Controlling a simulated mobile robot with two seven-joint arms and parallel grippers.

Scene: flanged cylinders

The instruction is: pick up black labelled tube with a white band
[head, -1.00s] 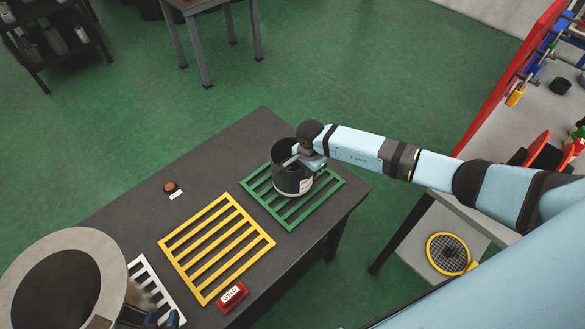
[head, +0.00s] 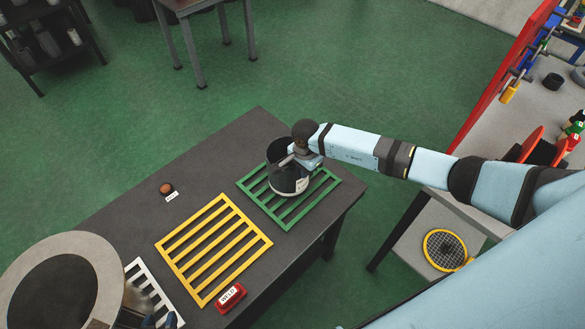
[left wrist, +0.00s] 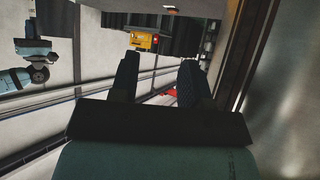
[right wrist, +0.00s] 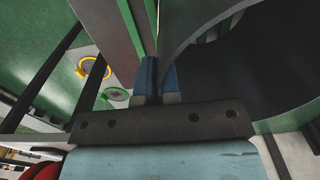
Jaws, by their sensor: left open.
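The black labelled tube with a white band (head: 290,183) stands upright on the green slatted rack (head: 325,196), open at the top. My right gripper (head: 288,160) is at its rim. In the right wrist view its blue fingertips (right wrist: 159,78) are close together with the tube's thin grey-edged wall (right wrist: 185,40) between them, so it looks shut on the wall. The contact itself is partly hidden. My left gripper (head: 160,321) is at the bottom edge of the head view, by the white rack; in its wrist view the fingers (left wrist: 158,75) are apart and empty.
A yellow slatted rack (head: 213,248) and a white rack (head: 140,272) lie left of the green one on the dark table (head: 150,215). A red labelled block (head: 231,298) and a brown knob (head: 166,188) lie nearby. The table's far left part is clear.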

